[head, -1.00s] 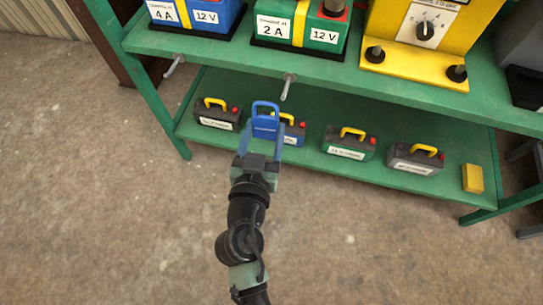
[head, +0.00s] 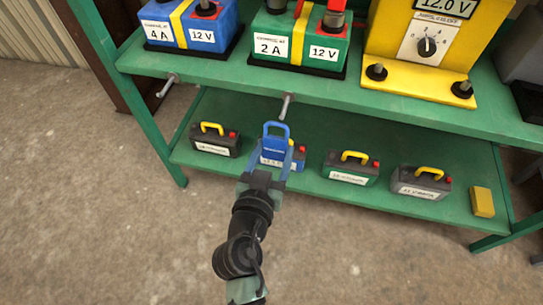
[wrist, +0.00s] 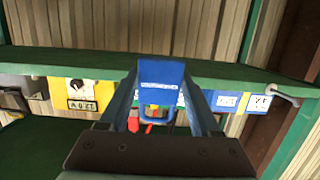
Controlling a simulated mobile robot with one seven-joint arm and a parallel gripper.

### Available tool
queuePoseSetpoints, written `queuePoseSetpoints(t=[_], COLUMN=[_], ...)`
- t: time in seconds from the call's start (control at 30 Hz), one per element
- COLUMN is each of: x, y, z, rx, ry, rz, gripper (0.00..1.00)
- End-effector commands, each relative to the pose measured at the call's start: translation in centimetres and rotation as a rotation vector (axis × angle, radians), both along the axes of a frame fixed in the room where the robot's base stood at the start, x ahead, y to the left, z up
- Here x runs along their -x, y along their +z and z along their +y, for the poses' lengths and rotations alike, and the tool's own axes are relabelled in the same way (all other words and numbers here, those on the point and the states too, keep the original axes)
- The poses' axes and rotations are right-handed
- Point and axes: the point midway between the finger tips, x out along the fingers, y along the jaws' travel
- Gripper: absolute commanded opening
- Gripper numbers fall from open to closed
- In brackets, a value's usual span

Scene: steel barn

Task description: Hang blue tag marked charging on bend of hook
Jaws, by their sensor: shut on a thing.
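The blue tag (head: 273,147) has an open loop at its top and a line of small white lettering, too small to read. My gripper (head: 264,178) is shut on its lower part and holds it upright in front of the lower shelf. A pale metal hook (head: 287,106) juts from the upper shelf's front edge. The tag's loop is just below the hook's tip in the head view; depth between them is unclear. A second hook (head: 168,85) is farther left and also shows in the wrist view (wrist: 283,92). In that upside-down view, the tag (wrist: 161,80) hides the nearer hook.
The upper green shelf (head: 240,75) carries a blue charger (head: 190,28), a green charger (head: 300,35) and a yellow unit (head: 430,50). Several dark batteries with yellow handles, one at the left (head: 215,138), and a yellow block (head: 482,202) sit on the lower shelf. The floor in front is clear.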

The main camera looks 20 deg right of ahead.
Motion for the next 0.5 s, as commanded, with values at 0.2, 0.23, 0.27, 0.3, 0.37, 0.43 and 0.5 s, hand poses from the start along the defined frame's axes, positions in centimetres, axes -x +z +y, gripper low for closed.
queuePoseSetpoints(t=[0.2, 0.23, 0.27, 0.3, 0.37, 0.43, 0.5], x=[-1.1, -1.3, -1.4, -1.6, -1.9, -2.3, -2.6], y=[0.0, 0.0, 0.0, -0.1, -0.1, -0.2, -0.2], z=[-0.8, -0.9, -1.0, -1.1, -1.4, -1.6, -1.8], rx=[0.001, 0.001, 0.001, 0.001, 0.001, 0.001, 0.001], ry=[-0.002, -0.002, -0.001, -0.001, -0.001, -0.002, -0.002], rz=[-0.001, -0.001, -0.001, -0.001, -0.002, -0.001, -0.001], gripper=[0.33, 0.33, 0.33, 0.33, 0.33, 0.33, 0.33])
